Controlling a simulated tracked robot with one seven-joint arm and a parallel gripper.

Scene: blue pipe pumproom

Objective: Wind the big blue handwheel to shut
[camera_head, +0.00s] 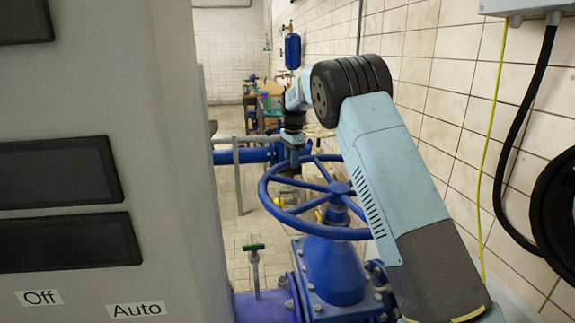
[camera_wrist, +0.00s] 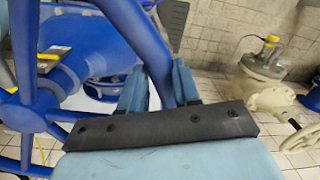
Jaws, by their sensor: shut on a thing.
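The big blue handwheel (camera_head: 340,188) lies roughly level on top of a blue valve body (camera_head: 335,268), with spokes running from its hub to the rim. My gripper (camera_head: 294,160) reaches down onto the far left part of the rim. In the wrist view, my gripper (camera_wrist: 158,85) has one finger on each side of the blue rim (camera_wrist: 148,42) and is shut on it. Spokes show at the left of that view.
A grey cabinet (camera_head: 95,170) fills the left of the head view. A tiled wall (camera_head: 455,100) with a black hose (camera_head: 553,205) and a yellow cable (camera_head: 489,140) stands at right.

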